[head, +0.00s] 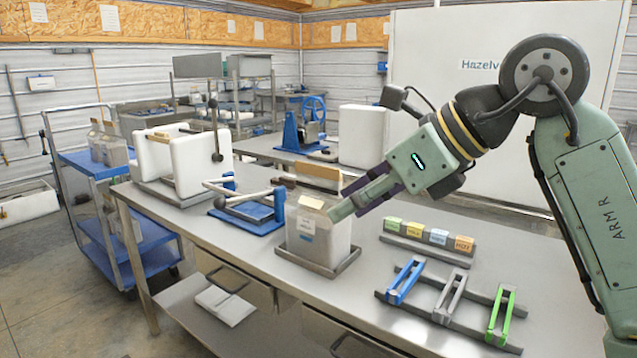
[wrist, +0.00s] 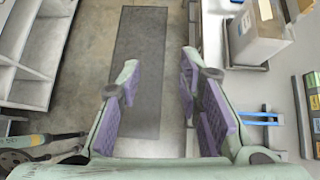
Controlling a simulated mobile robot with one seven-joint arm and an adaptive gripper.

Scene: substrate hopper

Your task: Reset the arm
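My gripper (head: 345,208) reaches down and left from my arm in the head view, overlapping the right side of a clear bag or container with a grey-white filling (head: 318,240). In the wrist view my gripper (wrist: 158,78) has its two purple-padded fingers wide apart. Nothing is between them but the floor and a dark mat (wrist: 140,40) below. The filled container stands in a grey tray (head: 290,258) on the bench and shows at the upper right in the wrist view (wrist: 258,38), apart from the fingers.
The metal bench (head: 370,300) carries a rack with blue, grey and green clips (head: 448,310), a strip of coloured labels (head: 428,240), a blue-based device (head: 250,215) and a white hopper (head: 185,165). A blue cart (head: 95,165) stands left. Floor beneath my fingers is clear.

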